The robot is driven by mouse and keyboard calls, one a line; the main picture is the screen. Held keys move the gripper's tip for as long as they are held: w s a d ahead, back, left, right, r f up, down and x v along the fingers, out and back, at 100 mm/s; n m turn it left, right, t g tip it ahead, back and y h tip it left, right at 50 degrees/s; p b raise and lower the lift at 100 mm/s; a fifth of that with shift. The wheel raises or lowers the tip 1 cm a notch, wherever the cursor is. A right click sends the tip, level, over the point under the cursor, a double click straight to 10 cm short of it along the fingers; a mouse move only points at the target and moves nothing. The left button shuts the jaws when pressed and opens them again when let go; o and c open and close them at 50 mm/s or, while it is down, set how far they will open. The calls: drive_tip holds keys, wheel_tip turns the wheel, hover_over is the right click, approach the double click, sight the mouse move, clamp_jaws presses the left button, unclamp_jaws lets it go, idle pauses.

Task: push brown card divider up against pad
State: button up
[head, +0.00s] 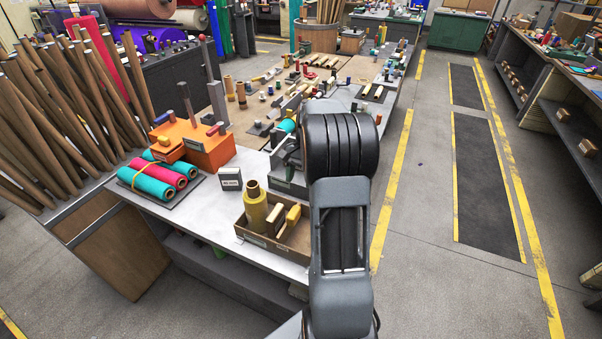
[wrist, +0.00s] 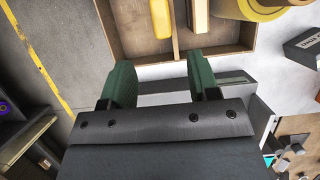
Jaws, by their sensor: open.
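An open brown tray (wrist: 120,30) spans the top of the wrist view; it also stands on the bench in the head view (head: 262,243). A thin brown card divider (wrist: 175,28) runs across its inside. In the head view my arm hides the gripper.
A yellow roll (head: 255,206) stands in the tray. A small dark labelled box (head: 230,179), teal and red rolls (head: 160,179) and an orange block (head: 208,148) are on the bench left of the tray. The floor right of the bench is clear.

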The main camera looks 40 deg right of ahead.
drive_tip(key=shift+v, duration=0.95)
drive_tip(key=shift+c, duration=0.4)
